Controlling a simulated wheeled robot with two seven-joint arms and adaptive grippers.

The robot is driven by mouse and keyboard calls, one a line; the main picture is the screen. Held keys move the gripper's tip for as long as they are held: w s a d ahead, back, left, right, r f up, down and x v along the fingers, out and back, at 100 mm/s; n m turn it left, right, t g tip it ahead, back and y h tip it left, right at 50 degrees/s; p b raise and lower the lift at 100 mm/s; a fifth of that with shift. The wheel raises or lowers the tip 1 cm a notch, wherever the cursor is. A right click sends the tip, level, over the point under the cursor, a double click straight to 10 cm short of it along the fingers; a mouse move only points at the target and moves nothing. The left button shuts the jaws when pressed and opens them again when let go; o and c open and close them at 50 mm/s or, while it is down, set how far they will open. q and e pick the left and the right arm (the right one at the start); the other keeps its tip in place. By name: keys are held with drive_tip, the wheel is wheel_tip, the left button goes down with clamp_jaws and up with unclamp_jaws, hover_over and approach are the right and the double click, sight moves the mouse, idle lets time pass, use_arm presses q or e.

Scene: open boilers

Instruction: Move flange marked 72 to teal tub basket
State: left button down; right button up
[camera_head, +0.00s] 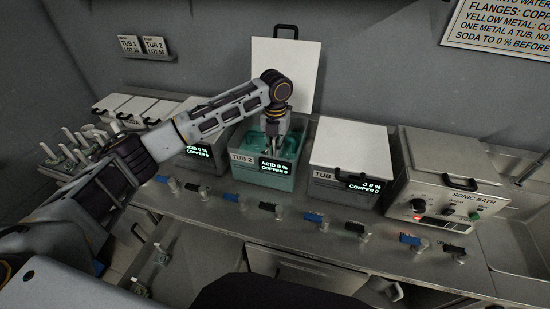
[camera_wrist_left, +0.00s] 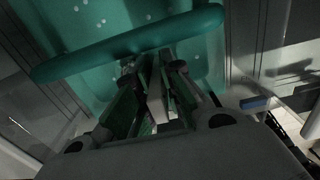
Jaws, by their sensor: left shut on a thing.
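The teal tub (camera_head: 262,176), labelled TUB 2, stands open in the middle of the bench. Its display reads acid 0 % and copper 0. Its white lid (camera_head: 292,62) stands upright behind it. My left gripper (camera_head: 275,132) points down into the tub's opening. In the left wrist view my left gripper (camera_wrist_left: 158,82) is shut on a narrow pale grey part (camera_wrist_left: 155,98). I cannot read a 72 on it or tell its full shape. A teal bar (camera_wrist_left: 130,45) crosses just beyond the fingertips, with the perforated teal basket wall (camera_wrist_left: 100,15) behind. My right gripper is not in view.
A lidded tub (camera_head: 350,150) stands to the right, then the sonic bath (camera_head: 445,185). Another tub at the left is partly behind my arm. Blue and black valve handles (camera_head: 267,206) line the bench front. A rack with several upright pieces (camera_head: 75,145) is at far left.

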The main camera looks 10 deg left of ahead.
use_arm(q)
drive_tip(key=shift+f, duration=0.15)
drive_tip(key=shift+f+p, duration=0.35)
drive_tip(key=shift+f, duration=2.2)
drive_tip(key=c, duration=1.5)
unclamp_jaws()
drive_tip(key=shift+c, duration=0.2)
drive_tip(key=shift+r+b, duration=0.8)
drive_tip(key=shift+r, duration=5.2)
